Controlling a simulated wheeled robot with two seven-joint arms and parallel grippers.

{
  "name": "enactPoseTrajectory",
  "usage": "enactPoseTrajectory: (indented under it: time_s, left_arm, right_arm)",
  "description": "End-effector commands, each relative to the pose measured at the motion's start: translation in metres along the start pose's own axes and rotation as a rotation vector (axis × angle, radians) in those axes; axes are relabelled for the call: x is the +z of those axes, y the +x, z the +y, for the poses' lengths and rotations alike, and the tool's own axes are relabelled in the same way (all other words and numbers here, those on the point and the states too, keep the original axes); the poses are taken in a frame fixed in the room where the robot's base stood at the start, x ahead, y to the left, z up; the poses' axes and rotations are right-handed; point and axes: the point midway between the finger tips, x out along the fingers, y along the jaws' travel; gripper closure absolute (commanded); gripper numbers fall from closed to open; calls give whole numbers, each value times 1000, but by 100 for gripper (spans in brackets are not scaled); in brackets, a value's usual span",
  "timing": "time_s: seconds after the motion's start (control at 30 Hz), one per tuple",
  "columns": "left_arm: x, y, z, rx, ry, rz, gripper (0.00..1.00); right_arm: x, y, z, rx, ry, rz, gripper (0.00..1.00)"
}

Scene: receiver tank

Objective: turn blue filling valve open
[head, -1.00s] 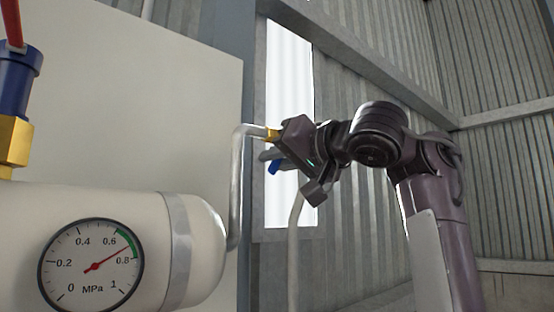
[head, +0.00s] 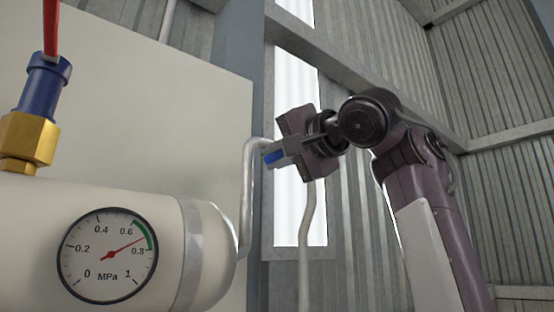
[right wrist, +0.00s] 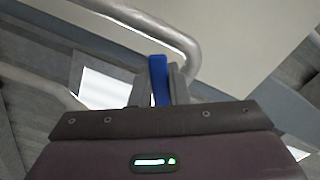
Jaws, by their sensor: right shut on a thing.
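The blue filling valve handle (head: 274,157) is at the end of the bent grey pipe (head: 247,200) right of the tank, mostly covered by my right gripper (head: 276,156). In the right wrist view the blue handle (right wrist: 158,80) stands between the two grey fingers of my right gripper (right wrist: 158,90), which are shut on it. The valve body is hidden behind the gripper. My left gripper is not in view.
The cream tank (head: 90,205) carries a pressure gauge (head: 107,255), its needle between 0.6 and 0.8. A blue and brass fitting (head: 45,85) with a red part stands on top. A pale panel (head: 170,110) is behind. A pale hose (head: 306,235) hangs below my gripper.

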Motion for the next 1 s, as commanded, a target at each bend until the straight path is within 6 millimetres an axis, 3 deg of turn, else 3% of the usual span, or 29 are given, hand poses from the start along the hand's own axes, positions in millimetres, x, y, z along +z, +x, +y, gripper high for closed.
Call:
enactPoseTrajectory:
  time_s: [0.03, 0.2, 0.83, 1.0]
  left_arm:
    - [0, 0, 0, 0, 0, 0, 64]
    - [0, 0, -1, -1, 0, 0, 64]
    - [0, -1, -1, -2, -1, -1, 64]
    - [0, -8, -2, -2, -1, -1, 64]
  right_arm:
    - [-1, -1, -1, -3, -2, 2, 81]
    - [-1, -1, -1, -3, -2, 2, 63]
    - [-2, -2, -3, -9, -5, 5, 63]
    - [-5, -2, 1, -9, -77, 8, 63]
